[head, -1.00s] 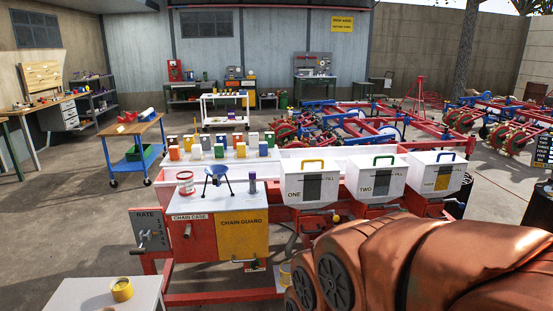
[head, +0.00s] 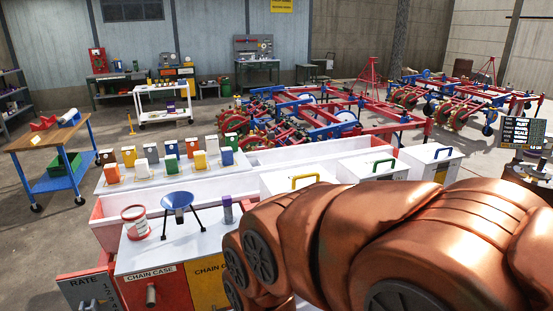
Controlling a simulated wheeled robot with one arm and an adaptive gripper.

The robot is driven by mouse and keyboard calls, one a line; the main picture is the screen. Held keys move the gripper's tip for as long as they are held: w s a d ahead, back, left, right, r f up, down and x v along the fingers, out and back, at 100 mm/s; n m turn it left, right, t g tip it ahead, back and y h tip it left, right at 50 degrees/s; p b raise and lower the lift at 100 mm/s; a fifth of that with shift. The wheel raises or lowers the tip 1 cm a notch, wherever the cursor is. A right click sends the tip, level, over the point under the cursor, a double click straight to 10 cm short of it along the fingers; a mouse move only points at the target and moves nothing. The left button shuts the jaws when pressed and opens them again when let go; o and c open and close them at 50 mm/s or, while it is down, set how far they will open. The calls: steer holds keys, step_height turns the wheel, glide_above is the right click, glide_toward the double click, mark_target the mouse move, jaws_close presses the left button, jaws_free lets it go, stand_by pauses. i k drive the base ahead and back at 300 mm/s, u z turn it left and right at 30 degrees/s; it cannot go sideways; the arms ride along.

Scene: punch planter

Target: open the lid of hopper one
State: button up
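Hopper one (head: 276,184) is the white box with a yellow handle (head: 305,177) on its lid, at the middle of the head view. Its lid looks shut. Its front, with the label ONE, is now hidden behind my copper-coloured arm. Hopper two (head: 352,165), with a green handle, and hopper three (head: 416,155), with a blue handle, stand to its right; both lids look shut. My arm fills the lower right of the view. My gripper is not in view, so its distance from the lid cannot be told.
A blue funnel on a stand (head: 177,200), a red-and-white tub (head: 135,220) and a small grey-purple bottle (head: 227,209) stand on the chain case top. Several coloured cartons line the white bench (head: 120,184) behind. Floor is clear at the left, around the blue cart (head: 62,182).

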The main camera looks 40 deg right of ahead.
mark_target(299, 173)
steer(key=i, duration=0.95)
steer(key=z, duration=1)
